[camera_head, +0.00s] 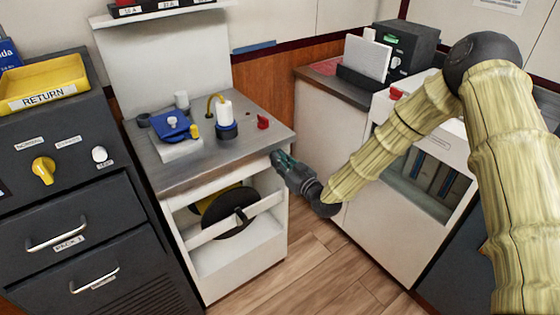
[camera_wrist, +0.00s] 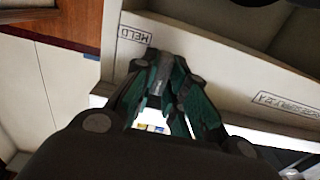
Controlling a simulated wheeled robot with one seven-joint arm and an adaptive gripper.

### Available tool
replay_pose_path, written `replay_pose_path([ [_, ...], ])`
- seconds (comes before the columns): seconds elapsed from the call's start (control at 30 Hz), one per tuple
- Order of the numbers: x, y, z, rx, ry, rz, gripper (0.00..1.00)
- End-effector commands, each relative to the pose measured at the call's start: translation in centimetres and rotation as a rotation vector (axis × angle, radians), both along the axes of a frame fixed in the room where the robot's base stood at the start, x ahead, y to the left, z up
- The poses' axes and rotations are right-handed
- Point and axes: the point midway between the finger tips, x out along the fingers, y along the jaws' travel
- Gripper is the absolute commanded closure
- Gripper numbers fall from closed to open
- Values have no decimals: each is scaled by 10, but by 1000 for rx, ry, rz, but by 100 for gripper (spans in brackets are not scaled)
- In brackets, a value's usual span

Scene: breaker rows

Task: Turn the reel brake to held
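The reel (camera_head: 229,212) is a dark disc with a yellow part behind it, in the open white cabinet under the metal counter. A white rail crosses in front of it, with a black lever (camera_head: 241,217) at its middle; this looks like the brake. In the wrist view, the HELD label (camera_wrist: 134,34) is on a white panel, with a second boxed label (camera_wrist: 286,105), hard to read, further right. My gripper (camera_head: 280,157) is at the counter's front right corner, right of and above the lever. Its green fingers (camera_wrist: 166,75) come together at the tips, with nothing seen between them.
A dark drawer unit (camera_head: 70,230) stands left, a white cabinet (camera_head: 335,150) right. Wooden floor (camera_head: 310,260) lies clear in front.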

Motion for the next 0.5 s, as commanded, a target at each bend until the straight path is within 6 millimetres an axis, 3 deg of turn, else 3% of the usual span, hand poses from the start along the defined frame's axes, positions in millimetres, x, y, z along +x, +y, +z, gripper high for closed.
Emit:
replay_pose_path([
  [0.5,1,-2,-1,73,52,-3,100],
])
